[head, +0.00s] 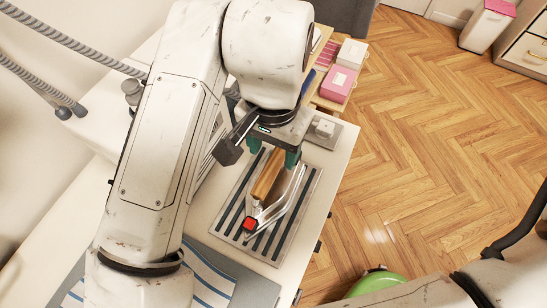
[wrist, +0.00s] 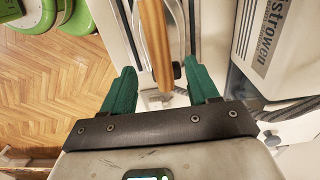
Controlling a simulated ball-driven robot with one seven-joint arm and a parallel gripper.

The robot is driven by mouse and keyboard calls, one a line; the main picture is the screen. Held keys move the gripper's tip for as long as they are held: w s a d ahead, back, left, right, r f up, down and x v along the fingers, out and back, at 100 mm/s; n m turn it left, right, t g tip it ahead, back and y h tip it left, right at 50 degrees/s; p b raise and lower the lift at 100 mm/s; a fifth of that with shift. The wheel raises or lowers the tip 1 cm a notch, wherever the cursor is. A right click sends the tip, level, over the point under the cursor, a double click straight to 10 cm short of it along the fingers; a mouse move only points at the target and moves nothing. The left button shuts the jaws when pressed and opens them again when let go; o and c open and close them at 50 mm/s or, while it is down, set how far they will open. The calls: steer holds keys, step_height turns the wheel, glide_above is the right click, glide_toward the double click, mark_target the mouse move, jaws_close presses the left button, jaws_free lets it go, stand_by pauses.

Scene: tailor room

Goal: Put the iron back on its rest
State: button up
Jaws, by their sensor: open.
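The iron has a wooden handle (head: 268,176) and a silver metal body. It lies over a plate with dark stripes (head: 237,212), which looks like its rest. A red part (head: 250,224) shows at the iron's near end. My gripper (head: 275,153) is above the handle's far end with its green fingers apart. In the wrist view, the handle (wrist: 155,40) comes down between the two open fingers (wrist: 160,70), with space on both sides. I cannot tell how far the fingertips are above the handle. The iron's underside is hidden.
A small white block (head: 324,128) lies on the table behind the plate. Pink and white boxes (head: 338,84) stand farther back. A striped cloth (head: 208,275) lies at the near left. A white machine (wrist: 275,55) is close beside my gripper in the wrist view.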

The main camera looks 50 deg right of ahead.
step_height(320, 180, up, 5)
steer(key=shift+r, duration=0.1)
stand_by(0.7)
